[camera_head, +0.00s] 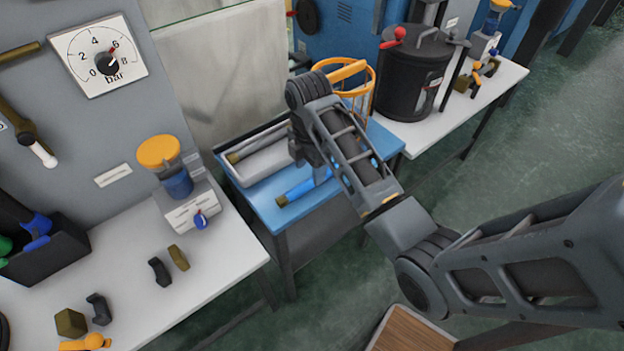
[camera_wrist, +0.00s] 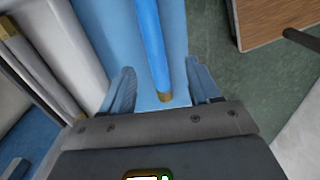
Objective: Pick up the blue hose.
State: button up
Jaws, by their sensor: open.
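The blue hose (camera_head: 296,191) lies on a light-blue table (camera_head: 265,212), with a brass-coloured end towards the front left. My arm hides its other end in the head view. In the wrist view, the blue hose (camera_wrist: 148,42) runs down the picture, and its brass end lies between the two fingers. My gripper (camera_wrist: 163,88) is open, with one finger on each side of the hose and a gap on both sides. No contact with the hose shows, and I cannot tell the height between them.
A white tray (camera_head: 268,168) with another brass-ended hose lies beside the blue hose, close to my left finger in the wrist view. An orange wire basket (camera_head: 358,92) stands at the table's back. White benches with fittings (camera_head: 168,268) and a black pot (camera_head: 412,82) flank the table.

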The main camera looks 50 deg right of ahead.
aim_at(309, 181)
jog(key=f, duration=0.6)
jog(key=shift+w+d, duration=0.15)
jog(key=shift+w, duration=0.15)
grip_shut()
